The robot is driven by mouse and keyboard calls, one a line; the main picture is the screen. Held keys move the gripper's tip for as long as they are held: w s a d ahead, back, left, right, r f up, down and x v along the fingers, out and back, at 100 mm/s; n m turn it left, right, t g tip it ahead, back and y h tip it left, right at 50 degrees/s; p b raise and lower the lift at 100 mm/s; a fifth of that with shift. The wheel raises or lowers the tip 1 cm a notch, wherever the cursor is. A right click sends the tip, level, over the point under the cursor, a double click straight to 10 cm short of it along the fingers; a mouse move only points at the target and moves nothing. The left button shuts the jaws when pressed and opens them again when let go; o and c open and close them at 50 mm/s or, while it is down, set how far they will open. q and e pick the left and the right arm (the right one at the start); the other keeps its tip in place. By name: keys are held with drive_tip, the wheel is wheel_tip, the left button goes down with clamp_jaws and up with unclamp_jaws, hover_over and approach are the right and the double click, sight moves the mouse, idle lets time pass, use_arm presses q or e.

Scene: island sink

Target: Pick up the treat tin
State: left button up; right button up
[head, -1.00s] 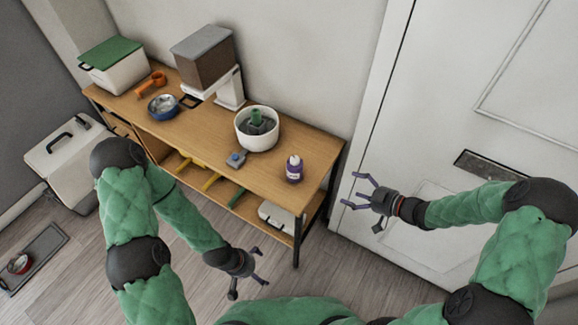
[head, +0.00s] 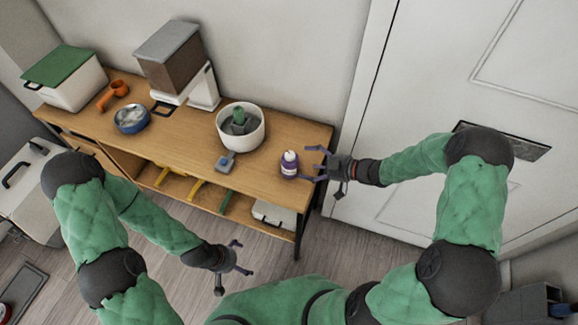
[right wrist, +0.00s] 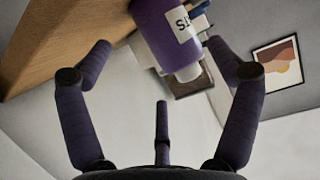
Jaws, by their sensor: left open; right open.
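The purple treat tin (head: 289,168) with a white cap stands upright near the right end of the wooden bench top. In the right wrist view the tin (right wrist: 165,30) shows large at the top, with part of a white label reading "TS". My right gripper (head: 309,164) is open just to the right of the tin, fingers pointing at it. In the right wrist view the tin lies ahead between the spread fingers; whether any finger touches it I cannot tell. My left gripper (head: 243,258) is open and empty, low in front of the bench.
On the bench (head: 185,135), a white bowl (head: 240,135) with a green-knobbed thing and a small grey device (head: 224,162) stand left of the tin. Further left are a dispenser (head: 172,62), a blue bowl (head: 131,118) and a white bin (head: 70,85). A door is on the right.

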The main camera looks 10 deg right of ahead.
sight(297, 163)
drive_tip(key=b+x, duration=0.2)
drive_tip(key=x, duration=0.2)
drive_tip(key=shift+w+a+f+b, duration=0.1)
drive_tip(key=shift+a+f+b, duration=0.1)
drive_tip(key=shift+a+b, duration=0.1)
drive_tip(key=shift+w+a, duration=0.2)
drive_tip(key=shift+a, duration=0.05)
drive_tip(key=c, duration=1.1)
